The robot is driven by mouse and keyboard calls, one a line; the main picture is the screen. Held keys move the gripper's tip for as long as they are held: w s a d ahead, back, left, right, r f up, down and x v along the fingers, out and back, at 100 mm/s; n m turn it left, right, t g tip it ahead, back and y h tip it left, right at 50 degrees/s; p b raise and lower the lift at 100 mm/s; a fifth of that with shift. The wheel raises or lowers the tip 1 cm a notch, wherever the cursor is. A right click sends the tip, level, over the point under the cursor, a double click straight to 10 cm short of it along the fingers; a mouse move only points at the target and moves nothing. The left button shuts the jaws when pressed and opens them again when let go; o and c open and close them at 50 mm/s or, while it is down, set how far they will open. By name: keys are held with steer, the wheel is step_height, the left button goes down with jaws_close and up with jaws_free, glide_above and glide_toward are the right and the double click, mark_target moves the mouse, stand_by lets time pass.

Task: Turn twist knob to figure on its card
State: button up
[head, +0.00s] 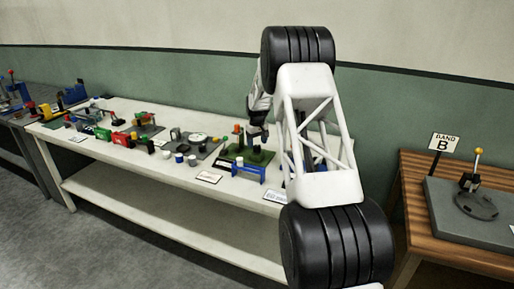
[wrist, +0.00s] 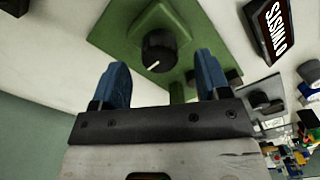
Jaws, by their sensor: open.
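In the wrist view a round black knob (wrist: 160,52) with a white pointer line sits on a green base (wrist: 125,25). The pointer aims towards the lower left of that picture. My gripper (wrist: 161,78) is open, its two blue fingers spread to either side of the knob's near side. A dark card (wrist: 272,28) with white lettering stands at upper right, turned and hard to read. In the head view my gripper (head: 257,131) is above the green base (head: 262,157); the knob cannot be made out there.
A long white table (head: 130,158) carries several small coloured devices and white cards left of my gripper. My arm hides the white table's right end.

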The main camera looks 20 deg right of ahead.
steer(key=shift+f, duration=1.4)
steer(key=c, duration=0.9)
